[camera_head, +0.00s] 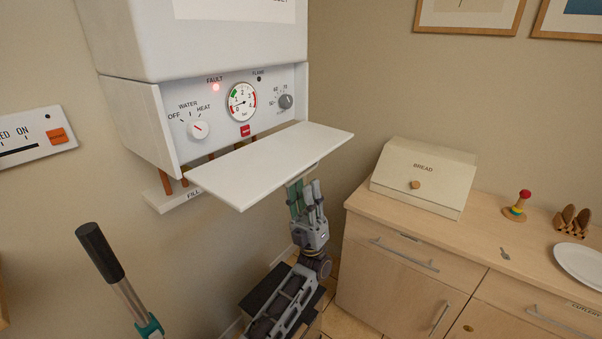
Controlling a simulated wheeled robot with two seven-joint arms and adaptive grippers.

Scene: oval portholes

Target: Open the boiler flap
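The white boiler (200,45) hangs on the wall at the upper left. Its white flap (270,160) is swung down and sticks out roughly level below the control panel (240,105), so the panel's dials and knobs are exposed. My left gripper (307,190) points up, just below the flap's front right edge. Its fingertips are close to the flap's underside, where a small pale lip shows. I cannot tell whether they touch it, or how far apart the fingers are. My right gripper is not in view.
A dark-handled lever (100,252) rises at the lower left. Copper pipes and a labelled strip (172,199) sit below the boiler.

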